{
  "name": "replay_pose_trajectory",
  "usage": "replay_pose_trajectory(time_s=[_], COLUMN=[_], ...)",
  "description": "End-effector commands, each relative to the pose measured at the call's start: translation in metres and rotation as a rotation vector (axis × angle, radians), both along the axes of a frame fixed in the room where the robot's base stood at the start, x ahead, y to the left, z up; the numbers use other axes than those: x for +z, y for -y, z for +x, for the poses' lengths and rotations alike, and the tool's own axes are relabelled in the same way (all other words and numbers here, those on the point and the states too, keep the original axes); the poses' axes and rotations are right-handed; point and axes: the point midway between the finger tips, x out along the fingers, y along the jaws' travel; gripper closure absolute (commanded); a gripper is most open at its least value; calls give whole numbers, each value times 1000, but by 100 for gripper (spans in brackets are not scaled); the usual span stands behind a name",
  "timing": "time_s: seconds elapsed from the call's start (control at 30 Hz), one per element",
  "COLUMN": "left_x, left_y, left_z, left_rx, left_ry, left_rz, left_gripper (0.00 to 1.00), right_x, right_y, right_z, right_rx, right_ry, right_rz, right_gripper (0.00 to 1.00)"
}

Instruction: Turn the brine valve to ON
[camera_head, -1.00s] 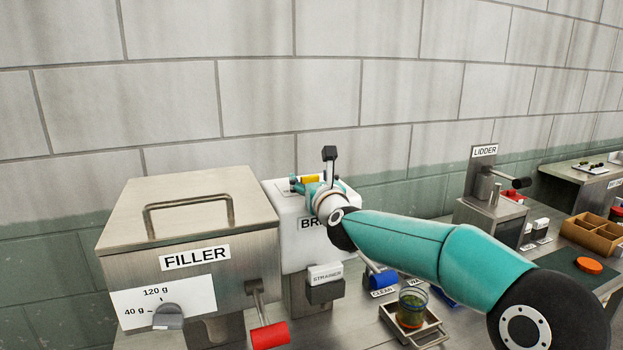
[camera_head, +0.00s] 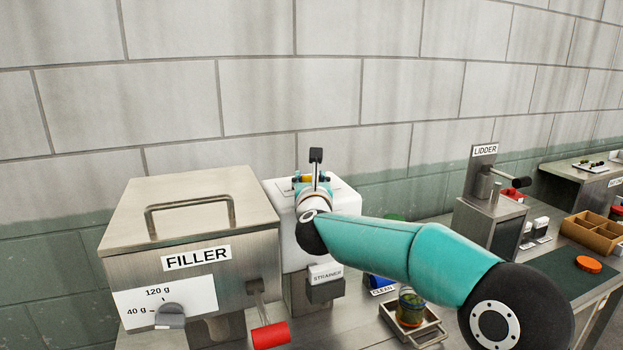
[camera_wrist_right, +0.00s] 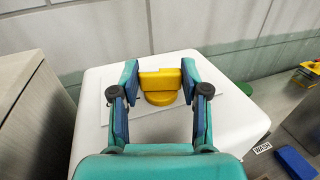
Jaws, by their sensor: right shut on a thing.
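The brine valve is a yellow handle (camera_wrist_right: 160,88) on top of the white brine tank (camera_wrist_right: 95,105). In the right wrist view my right gripper (camera_wrist_right: 160,72) has its two teal fingers on either side of the handle, shut on it. In the head view my right gripper (camera_head: 312,180) is over the tank (camera_head: 350,200), with a bit of yellow between its fingers. My right arm hides the tank's front label. The ON and OFF marks cannot be read. My left gripper is not in view.
The steel filler (camera_head: 190,220) with its red-handled lever (camera_head: 270,335) stands left of the tank. A strainer block (camera_head: 325,280) sits in front. A jar (camera_head: 410,308) stands on a tray at right, with the lidder (camera_head: 490,205) beyond. A block wall is behind.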

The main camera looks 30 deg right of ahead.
Motion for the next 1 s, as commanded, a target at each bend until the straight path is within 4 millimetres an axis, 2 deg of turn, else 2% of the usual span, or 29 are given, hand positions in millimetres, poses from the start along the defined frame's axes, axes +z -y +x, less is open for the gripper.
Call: replay_pose_trajectory(time_s=[0.4,0.43,0.57,1.0], left_x=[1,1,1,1], left_y=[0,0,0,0], left_z=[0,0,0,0], left_rx=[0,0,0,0], left_ry=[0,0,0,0], left_rz=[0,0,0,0], left_gripper=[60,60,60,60], right_x=[2,2,2,2], right_y=[-1,-1,-1,-4], right_z=[-1,-1,-1,-7], right_rx=[-46,-46,-46,-47], right_ry=[0,0,-1,-1], right_rz=[-4,-4,-3,-1], right_gripper=[90,50,29,29])
